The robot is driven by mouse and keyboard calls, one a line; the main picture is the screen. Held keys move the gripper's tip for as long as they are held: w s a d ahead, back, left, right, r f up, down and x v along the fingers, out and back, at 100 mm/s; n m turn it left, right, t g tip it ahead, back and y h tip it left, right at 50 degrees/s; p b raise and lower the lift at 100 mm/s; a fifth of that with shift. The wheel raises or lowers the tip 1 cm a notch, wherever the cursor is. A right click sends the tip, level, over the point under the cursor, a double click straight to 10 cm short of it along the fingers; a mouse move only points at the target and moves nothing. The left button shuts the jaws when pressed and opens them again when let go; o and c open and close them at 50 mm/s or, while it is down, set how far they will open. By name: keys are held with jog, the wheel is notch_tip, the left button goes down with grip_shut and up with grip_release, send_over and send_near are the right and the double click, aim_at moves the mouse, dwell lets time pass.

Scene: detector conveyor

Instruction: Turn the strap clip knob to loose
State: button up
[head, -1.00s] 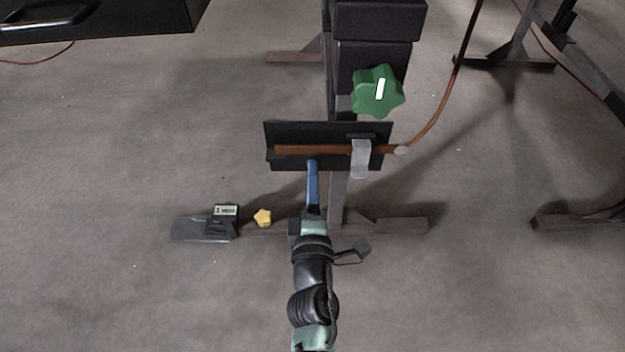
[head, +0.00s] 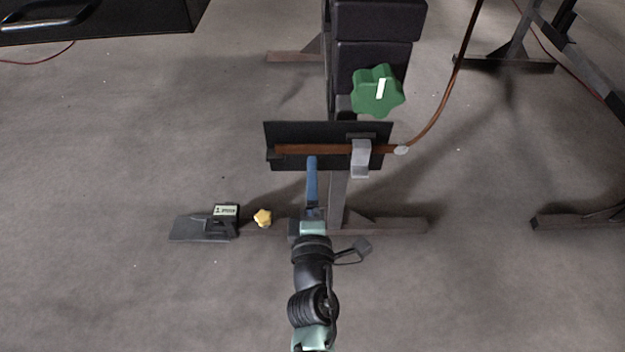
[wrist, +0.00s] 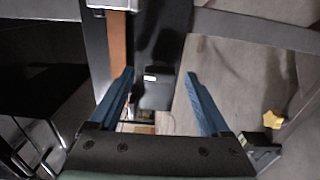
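A green lobed knob (head: 377,90) with a white pointer line, nearly upright, is on the dark post in the head view. A small yellow star-shaped knob (head: 262,218) is low, left of my arm, and shows at the right of the wrist view (wrist: 273,119). I cannot tell which one is the strap clip knob. A silver clip (head: 361,158) crosses a brown strip (head: 320,150) on a black plate. My gripper (head: 312,161) has blue fingers just in front of the plate's lower edge. In the wrist view (wrist: 159,74) the fingers are apart with nothing held.
The black plate (head: 285,130) stands on a post with a wide foot (head: 400,225). A brown cable (head: 442,110) runs up at the right. A small labelled device (head: 225,211) and a flat dark plate (head: 190,229) lie at the left. The floor around is mostly clear.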

jog(key=s, duration=1.3)
jog(key=shift+p, duration=0.45)
